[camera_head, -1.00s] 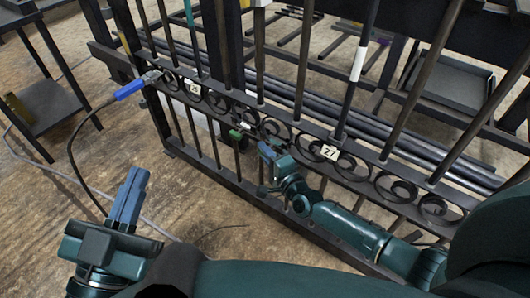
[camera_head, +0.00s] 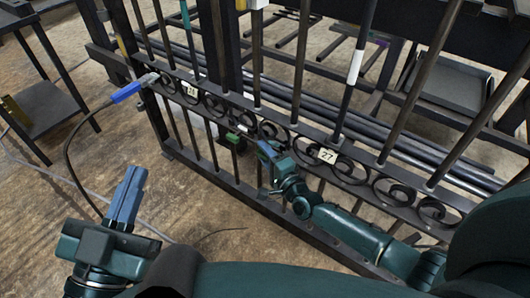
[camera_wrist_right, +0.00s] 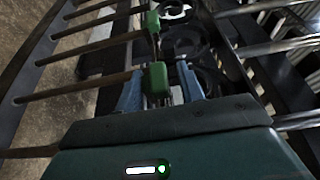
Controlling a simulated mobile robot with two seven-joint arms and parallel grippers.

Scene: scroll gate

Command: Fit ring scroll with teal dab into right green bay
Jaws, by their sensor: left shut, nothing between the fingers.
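The dark gate rail (camera_head: 215,108) carries a row of black scrolls. Two green blocks (camera_head: 234,139) sit at its middle and show larger in the right wrist view (camera_wrist_right: 157,79). My right gripper (camera_head: 266,151) is at the rail just right of the green blocks. In the wrist view its blue fingers (camera_wrist_right: 160,92) stand apart, with a green block in line between them; whether they grip anything dark is unclear. A dark ring-shaped scroll (camera_wrist_right: 188,42) lies beyond the fingertips. I cannot make out a teal dab on any scroll. My left gripper (camera_head: 128,190) is shut and empty, away from the gate.
Tags 28 (camera_head: 192,91) and 27 (camera_head: 327,155) mark the rail. A blue-handled clamp (camera_head: 126,92) with a cable is at the rail's left end. Upright bars crowd the right arm. A dark side table (camera_head: 42,104) stands at left. The floor before the gate is open.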

